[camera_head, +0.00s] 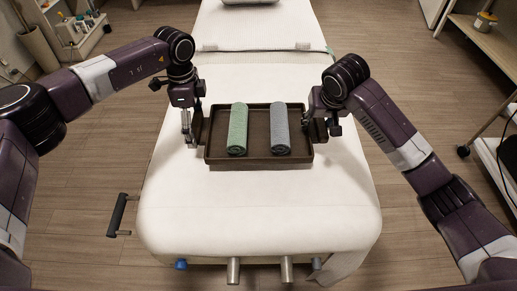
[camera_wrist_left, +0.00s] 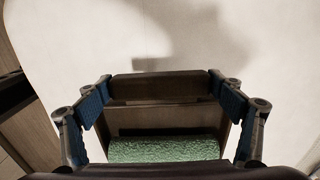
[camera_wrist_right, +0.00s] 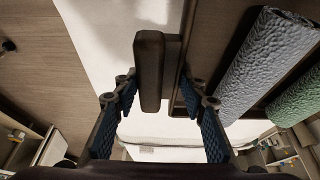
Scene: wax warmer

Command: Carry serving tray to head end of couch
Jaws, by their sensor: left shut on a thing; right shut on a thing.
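The dark brown serving tray (camera_head: 259,130) is level over the middle of the white couch (camera_head: 260,205); I cannot tell whether it touches the surface. A rolled green towel (camera_head: 238,129) and a rolled grey towel (camera_head: 280,129) lie side by side in it. My left gripper (camera_head: 190,128) is shut on the tray's left handle, a dark bar (camera_wrist_left: 160,87) between its fingers in the left wrist view. My right gripper (camera_head: 317,126) is shut on the right handle (camera_wrist_right: 149,70). The head end of the couch, with a pillow (camera_head: 250,2), is at the top.
A band (camera_head: 262,48) crosses the couch beyond the tray. The couch surface between tray and band is clear. A shelf unit (camera_head: 80,35) stands at the far left, a wooden shelf (camera_head: 492,45) at the far right. A dark side handle (camera_head: 118,215) sticks out left of the couch.

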